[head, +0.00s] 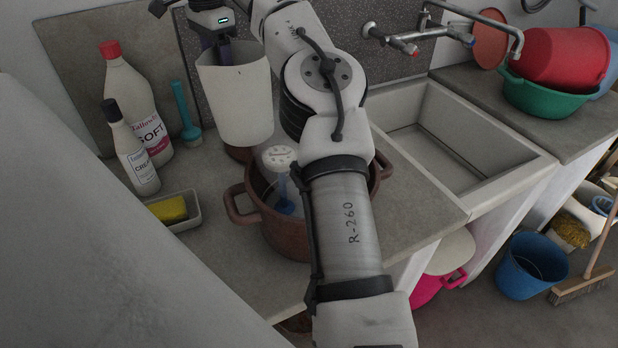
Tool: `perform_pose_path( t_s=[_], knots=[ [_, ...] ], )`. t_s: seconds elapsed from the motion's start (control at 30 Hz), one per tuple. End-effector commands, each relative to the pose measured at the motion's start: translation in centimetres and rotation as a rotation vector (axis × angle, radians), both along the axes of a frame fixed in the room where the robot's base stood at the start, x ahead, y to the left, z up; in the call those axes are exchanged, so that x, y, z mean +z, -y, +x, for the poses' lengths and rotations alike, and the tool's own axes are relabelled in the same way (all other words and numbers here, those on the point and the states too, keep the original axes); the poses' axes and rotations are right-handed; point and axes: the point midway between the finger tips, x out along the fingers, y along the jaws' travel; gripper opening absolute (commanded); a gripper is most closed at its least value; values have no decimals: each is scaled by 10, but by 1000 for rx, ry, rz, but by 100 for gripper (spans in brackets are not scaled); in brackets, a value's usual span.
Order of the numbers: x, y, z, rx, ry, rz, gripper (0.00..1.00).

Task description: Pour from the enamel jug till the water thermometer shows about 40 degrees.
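The white enamel jug (236,105) is close to upright, left of and behind the brown two-handled pot (283,232), and seems raised off the counter. My gripper (222,50) is at the jug's far upper side and appears shut on it; the fingertips and the jug's handle are hidden. The water thermometer (279,158) has a pale round head and a blue lower part, and stands in the pot. Its reading is too small to make out. No stream from the jug shows. My forearm covers the pot's right part.
Two white bottles, one red-capped (136,105) and one dark-capped (132,150), stand at the left. A yellow sponge (168,210) lies in a dish (190,213). A blue-handled brush (185,115) leans behind. The sink (450,140) and taps (400,40) are at right.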

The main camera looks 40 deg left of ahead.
Motion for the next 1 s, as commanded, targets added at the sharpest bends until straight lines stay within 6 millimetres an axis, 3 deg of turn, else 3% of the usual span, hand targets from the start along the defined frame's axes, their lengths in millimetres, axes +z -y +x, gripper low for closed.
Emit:
perform_pose_path(
  t_s=[0.3,0.67,1.0],
  knots=[
    [1,-14,-21,104,1,2,0],
    [2,-13,-20,103,3,11,0],
    [11,-4,-21,103,19,133,0]
  ],
)
